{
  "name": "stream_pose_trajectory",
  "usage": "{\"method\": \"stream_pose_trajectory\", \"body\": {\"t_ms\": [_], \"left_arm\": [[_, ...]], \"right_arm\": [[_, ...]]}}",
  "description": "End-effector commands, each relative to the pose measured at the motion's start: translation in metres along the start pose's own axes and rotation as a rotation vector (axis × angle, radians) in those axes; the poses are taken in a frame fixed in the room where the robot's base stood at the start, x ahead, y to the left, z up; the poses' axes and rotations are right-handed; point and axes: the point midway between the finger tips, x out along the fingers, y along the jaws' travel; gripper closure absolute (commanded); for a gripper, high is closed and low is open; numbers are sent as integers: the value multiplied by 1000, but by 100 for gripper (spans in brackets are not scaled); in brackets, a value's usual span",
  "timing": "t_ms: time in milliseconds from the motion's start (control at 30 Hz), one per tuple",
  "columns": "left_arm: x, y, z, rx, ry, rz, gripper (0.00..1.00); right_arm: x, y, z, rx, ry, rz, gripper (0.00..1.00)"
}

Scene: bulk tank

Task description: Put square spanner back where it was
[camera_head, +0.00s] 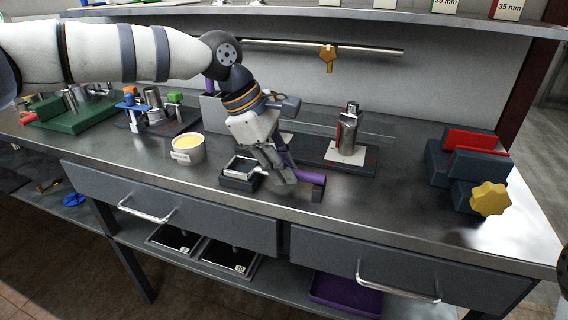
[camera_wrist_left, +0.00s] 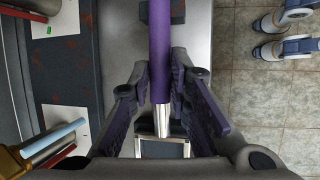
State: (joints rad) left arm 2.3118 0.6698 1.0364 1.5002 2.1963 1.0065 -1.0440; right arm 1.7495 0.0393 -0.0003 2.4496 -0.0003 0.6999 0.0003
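The square spanner (camera_head: 313,178) has a purple shaft and lies low over the front of the steel bench. My left gripper (camera_head: 284,178) is at the spanner. In the left wrist view the purple shaft of the spanner (camera_wrist_left: 160,50) runs between the two fingertips (camera_wrist_left: 161,82), which press close on both its sides. Its bare silver end points toward a small dark square holder with a metal frame (camera_head: 240,174), which also shows in the wrist view (camera_wrist_left: 163,148). The fingers partly hide the spanner in the head view. My right gripper is not in view.
A cream cup (camera_head: 188,149) stands left of the holder. A metal fixture (camera_head: 347,135) on a dark plate stands behind on the right. A grey clamp with a yellow knob (camera_head: 490,198) sits at the right.

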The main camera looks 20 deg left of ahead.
Motion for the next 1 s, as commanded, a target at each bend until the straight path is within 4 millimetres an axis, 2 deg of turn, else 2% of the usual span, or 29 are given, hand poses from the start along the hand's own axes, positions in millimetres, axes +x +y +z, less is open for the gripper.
{"method": "stream_pose_trajectory", "body": {"t_ms": [33,67,333,400,467,700,800,1000], "left_arm": [[0,0,0,0,0,1,68],[0,0,0,0,0,0,64],[-1,0,0,0,0,1,64],[-6,2,2,0,1,3,64],[-17,2,2,-1,0,5,64],[-83,2,2,0,-1,6,64],[-104,2,2,-1,-1,4,64],[-123,1,1,-1,0,0,64]], "right_arm": [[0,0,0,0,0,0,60],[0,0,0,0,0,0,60],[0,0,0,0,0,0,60],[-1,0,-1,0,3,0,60],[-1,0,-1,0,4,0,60],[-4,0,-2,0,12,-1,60],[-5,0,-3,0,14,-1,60],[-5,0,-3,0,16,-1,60]]}}
